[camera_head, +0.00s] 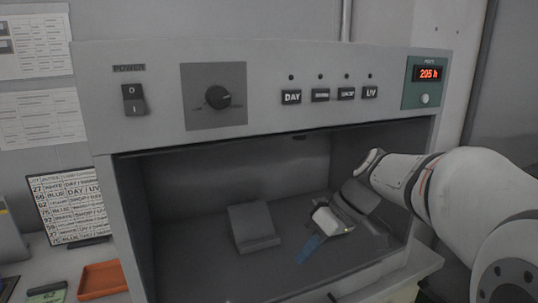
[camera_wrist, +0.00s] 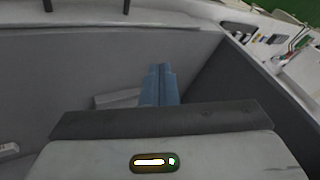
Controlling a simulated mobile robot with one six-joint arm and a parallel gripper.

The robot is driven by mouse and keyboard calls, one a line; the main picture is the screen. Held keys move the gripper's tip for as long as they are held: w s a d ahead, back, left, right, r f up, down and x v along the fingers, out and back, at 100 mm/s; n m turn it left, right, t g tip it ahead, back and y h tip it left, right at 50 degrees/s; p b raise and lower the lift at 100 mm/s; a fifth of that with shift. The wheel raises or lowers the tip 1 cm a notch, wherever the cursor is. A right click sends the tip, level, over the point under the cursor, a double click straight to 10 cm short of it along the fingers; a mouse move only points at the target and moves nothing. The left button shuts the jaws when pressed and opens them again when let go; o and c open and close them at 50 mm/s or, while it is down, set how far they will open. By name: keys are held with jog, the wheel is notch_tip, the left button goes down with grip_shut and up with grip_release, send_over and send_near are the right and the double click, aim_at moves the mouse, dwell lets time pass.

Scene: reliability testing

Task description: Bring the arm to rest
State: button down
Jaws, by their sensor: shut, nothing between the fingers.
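My arm reaches from the right into the open front of a grey light booth (camera_head: 280,61). My gripper (camera_head: 306,250) is inside the booth, pointing down and left toward the floor; its blue fingers are shut together with nothing between them. The shut fingers also show in the wrist view (camera_wrist: 158,85). A grey angled stand (camera_head: 253,228) sits on the booth floor to the left of my gripper, apart from it. Part of a grey block, seemingly that stand, shows left of the fingers in the wrist view (camera_wrist: 117,99).
The booth's left wall (camera_head: 128,225) and top panel edge bound the space around my arm. The panel carries a power switch (camera_head: 134,99), a knob (camera_head: 218,97), several buttons and a red display (camera_head: 428,73). An orange tray (camera_head: 103,279) and a printed list (camera_head: 70,207) are outside left.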

jog(key=s+d+r+m+t+h+p, duration=0.1)
jog(key=s+d+r+m+h+p, duration=0.1)
jog(key=s+p, duration=0.4)
jog(key=s+d+r+m+t+h+p, duration=0.1)
jog(key=s+d+r+m+h+p, duration=0.2)
jog(key=s+d+m+h+p, duration=0.2)
jog(key=shift+s+d+m+t+p, duration=0.2)
jog(key=shift+s+m+t+p, duration=0.3)
jog(key=shift+s+m, duration=0.4)
jog(key=shift+a, duration=0.1)
